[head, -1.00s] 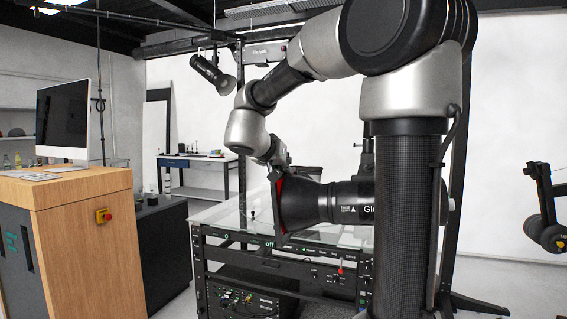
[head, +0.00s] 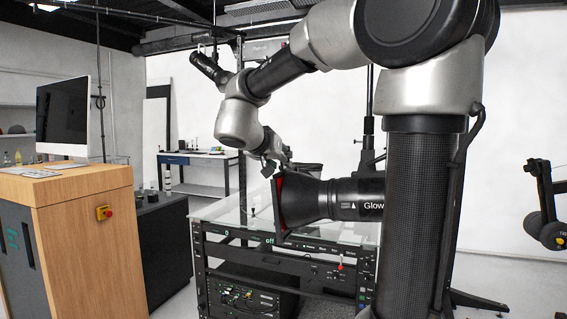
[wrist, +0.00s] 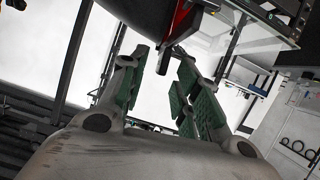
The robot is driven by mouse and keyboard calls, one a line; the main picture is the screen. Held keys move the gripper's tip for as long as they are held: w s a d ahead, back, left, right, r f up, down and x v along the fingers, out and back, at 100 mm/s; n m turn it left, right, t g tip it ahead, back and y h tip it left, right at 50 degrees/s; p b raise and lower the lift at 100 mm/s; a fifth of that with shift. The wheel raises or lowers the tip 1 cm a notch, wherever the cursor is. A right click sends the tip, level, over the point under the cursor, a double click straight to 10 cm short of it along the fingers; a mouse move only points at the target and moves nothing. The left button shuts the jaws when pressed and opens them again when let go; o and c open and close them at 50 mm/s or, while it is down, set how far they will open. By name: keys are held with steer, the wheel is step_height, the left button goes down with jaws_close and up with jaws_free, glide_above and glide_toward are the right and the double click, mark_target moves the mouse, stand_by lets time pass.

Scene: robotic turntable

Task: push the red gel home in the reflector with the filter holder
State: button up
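The reflector (head: 308,200) is a black flared lamp head lying sideways above the glass-topped rack, its mouth facing left. The filter holder (head: 278,222) is a dark flat frame at that mouth. The red gel (head: 283,188) shows as a thin red strip between frame and reflector; how deep it sits I cannot tell. In the wrist view a red patch (wrist: 181,15) shows at the top beside the black reflector. My gripper (head: 276,170) is at the top of the holder in the head view. In the wrist view its green-padded fingers (wrist: 160,88) are apart, with nothing clearly held between them.
The rack (head: 345,250) with its glass top stands under the lamp. A wooden cabinet (head: 85,230) with a monitor (head: 63,118) is at left. Another lamp (head: 212,70) hangs above my forearm. A workbench (head: 200,160) stands behind.

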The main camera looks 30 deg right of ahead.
steer(key=v, duration=0.8)
steer(key=shift+s+a, duration=0.1)
